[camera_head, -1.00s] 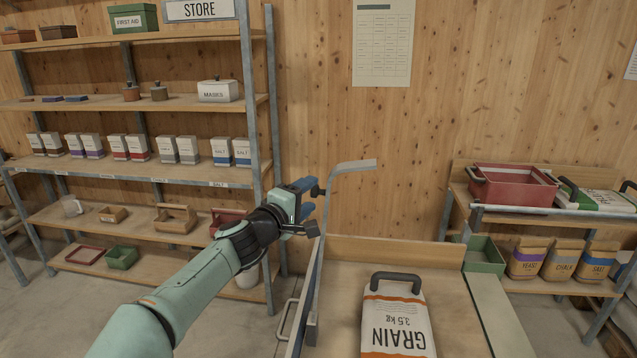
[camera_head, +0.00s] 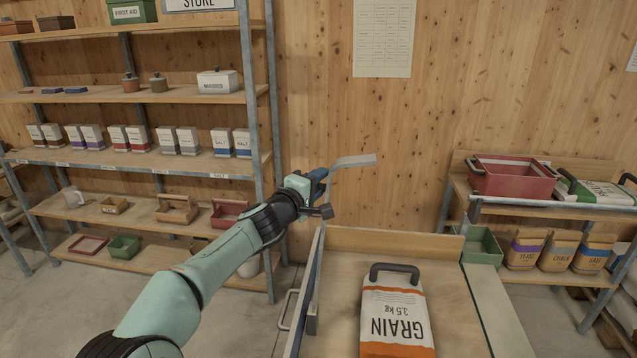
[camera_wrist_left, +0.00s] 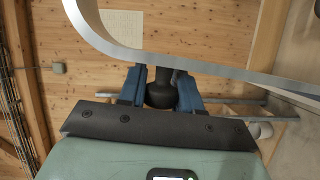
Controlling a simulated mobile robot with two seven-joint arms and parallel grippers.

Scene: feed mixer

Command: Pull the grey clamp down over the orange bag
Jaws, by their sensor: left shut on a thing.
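The orange bag (camera_head: 393,310) is a white GRAIN bag with orange bands and a dark handle, lying on the bench in the head view. The grey clamp (camera_head: 354,160) is a bent metal strip; its upper end sticks out to the right, high above the bag and apart from it. Its curved strip crosses the left wrist view (camera_wrist_left: 190,64). My left gripper (camera_head: 319,184) is shut on the clamp's black knob (camera_wrist_left: 161,88), with its blue fingers on either side. The clamp's lower part is partly hidden behind my wrist. My right gripper is out of view.
The wooden bench (camera_head: 450,310) has a raised back board and a rail on its left. A green box (camera_head: 482,247) stands at its back right corner. Shelving (camera_head: 150,95) stands at the left. A red crate (camera_head: 510,177) sits on the right rack.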

